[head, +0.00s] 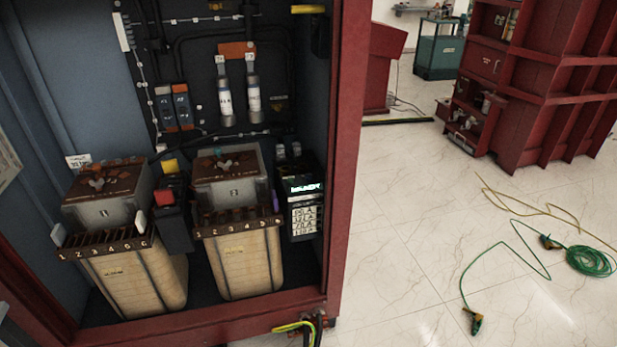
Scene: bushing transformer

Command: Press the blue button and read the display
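A black device (301,222) with a small lit display (305,188) sits at the right inside the open red cabinet. The display glows pale blue-white, but its characters are too small to read. White labels (303,219) run down the device's front below the display. I cannot make out a blue button on it. A small purple-blue piece (275,201) shows just left of the device. Neither of my grippers is in view.
Two numbered transformer blocks (138,280) (247,262) stand left of the device, with a red-topped black unit (172,220) between them. The cabinet's red frame (346,150) borders the device's right side. Green cable (590,261) and yellow cable (540,212) lie on the otherwise mostly clear floor.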

